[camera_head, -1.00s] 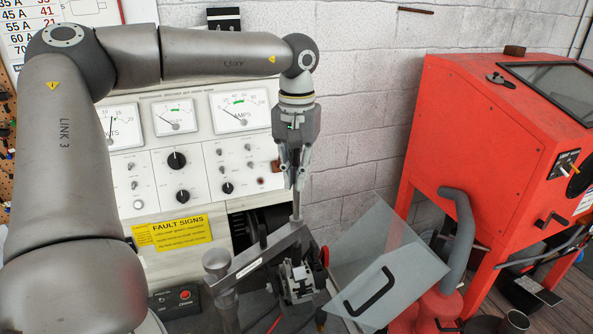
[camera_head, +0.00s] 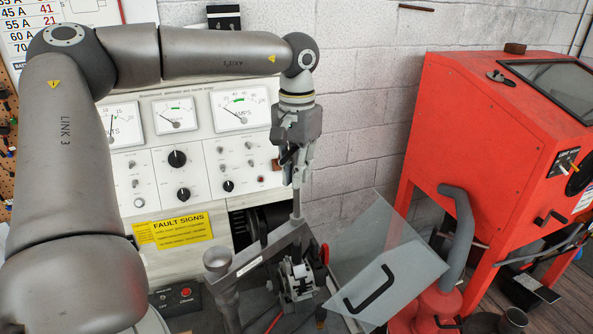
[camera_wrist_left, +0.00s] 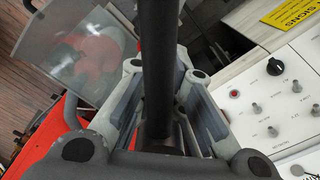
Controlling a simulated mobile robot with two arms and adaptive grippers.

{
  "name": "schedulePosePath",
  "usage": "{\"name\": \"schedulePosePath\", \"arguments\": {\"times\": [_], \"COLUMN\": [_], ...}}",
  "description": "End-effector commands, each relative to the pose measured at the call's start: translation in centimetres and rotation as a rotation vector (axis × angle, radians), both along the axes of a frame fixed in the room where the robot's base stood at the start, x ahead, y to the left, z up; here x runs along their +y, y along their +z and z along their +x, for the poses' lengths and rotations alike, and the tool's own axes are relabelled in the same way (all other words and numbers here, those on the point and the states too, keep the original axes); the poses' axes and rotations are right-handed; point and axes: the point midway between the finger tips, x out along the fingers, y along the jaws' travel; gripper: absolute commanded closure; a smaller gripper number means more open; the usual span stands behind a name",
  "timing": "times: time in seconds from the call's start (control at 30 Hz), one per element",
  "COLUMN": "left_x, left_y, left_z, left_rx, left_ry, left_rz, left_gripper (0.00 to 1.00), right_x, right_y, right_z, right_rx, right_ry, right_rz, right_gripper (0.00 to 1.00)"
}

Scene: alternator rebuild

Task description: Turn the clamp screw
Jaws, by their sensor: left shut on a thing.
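The clamp screw (camera_head: 297,206) is a thin upright grey rod above the clamp arm (camera_head: 262,253). My left gripper (camera_head: 297,180) points straight down with its fingers shut around the screw's upper end, which they partly hide. In the left wrist view a dark rod (camera_wrist_left: 159,60), which looks like the screw, runs between the fingers (camera_wrist_left: 160,120). Under the clamp arm sits a metal part, apparently the alternator (camera_head: 299,282); the screw's lower end is hard to make out. My right gripper is not in view.
A clear shield with a black handle (camera_head: 388,265) stands close on the right. The test panel (camera_head: 150,190) with gauges and knobs is behind and left. A red cabinet (camera_head: 480,150) is farther right. A grey post (camera_head: 218,264) carries the clamp arm.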

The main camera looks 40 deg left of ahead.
Motion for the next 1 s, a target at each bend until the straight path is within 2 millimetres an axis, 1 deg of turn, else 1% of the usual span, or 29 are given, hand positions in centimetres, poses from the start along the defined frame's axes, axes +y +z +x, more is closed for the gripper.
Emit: {"name": "schedulePosePath", "arguments": {"times": [0.03,0.13,0.17,0.2,0.3,0.33,0.37,0.47,0.57,0.8,0.9,1.0], "left_x": [0.0,0.0,0.0,0.0,0.0,0.0,0.0,0.0,0.0,0.0,0.0,0.0], "left_y": [0.6,0.6,0.7,0.7,0.7,0.7,0.7,1.4,2.7,7.6,9.4,10.8], "left_z": [0.4,0.4,0.4,0.4,0.5,0.5,0.5,0.4,0.4,0.2,0.1,0.1], "left_rx": [-0.021,-0.022,-0.022,-0.022,-0.022,-0.022,-0.022,-0.022,-0.018,-0.011,-0.009,-0.006], "left_ry": [0.002,0.002,0.002,0.003,0.003,0.003,0.003,0.003,0.003,0.003,0.003,0.003], "left_rz": [0.0,0.0,0.0,0.0,0.0,0.0,0.0,0.0,0.0,0.001,-0.002,0.0], "left_gripper": [1.0,1.0,0.88,0.83,0.71,0.69,0.65,0.65,0.65,0.65,0.65,0.65], "right_x": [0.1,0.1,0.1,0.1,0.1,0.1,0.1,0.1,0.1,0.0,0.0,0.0], "right_y": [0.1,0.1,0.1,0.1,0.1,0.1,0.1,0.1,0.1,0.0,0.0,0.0], "right_z": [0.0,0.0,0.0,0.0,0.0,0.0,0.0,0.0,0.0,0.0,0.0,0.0], "right_rx": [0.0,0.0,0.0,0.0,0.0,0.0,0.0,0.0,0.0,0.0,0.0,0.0], "right_ry": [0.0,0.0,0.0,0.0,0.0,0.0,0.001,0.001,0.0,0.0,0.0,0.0], "right_rz": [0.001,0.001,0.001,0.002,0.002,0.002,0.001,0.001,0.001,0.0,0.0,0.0], "right_gripper": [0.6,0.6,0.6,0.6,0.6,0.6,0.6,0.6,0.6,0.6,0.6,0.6]}}
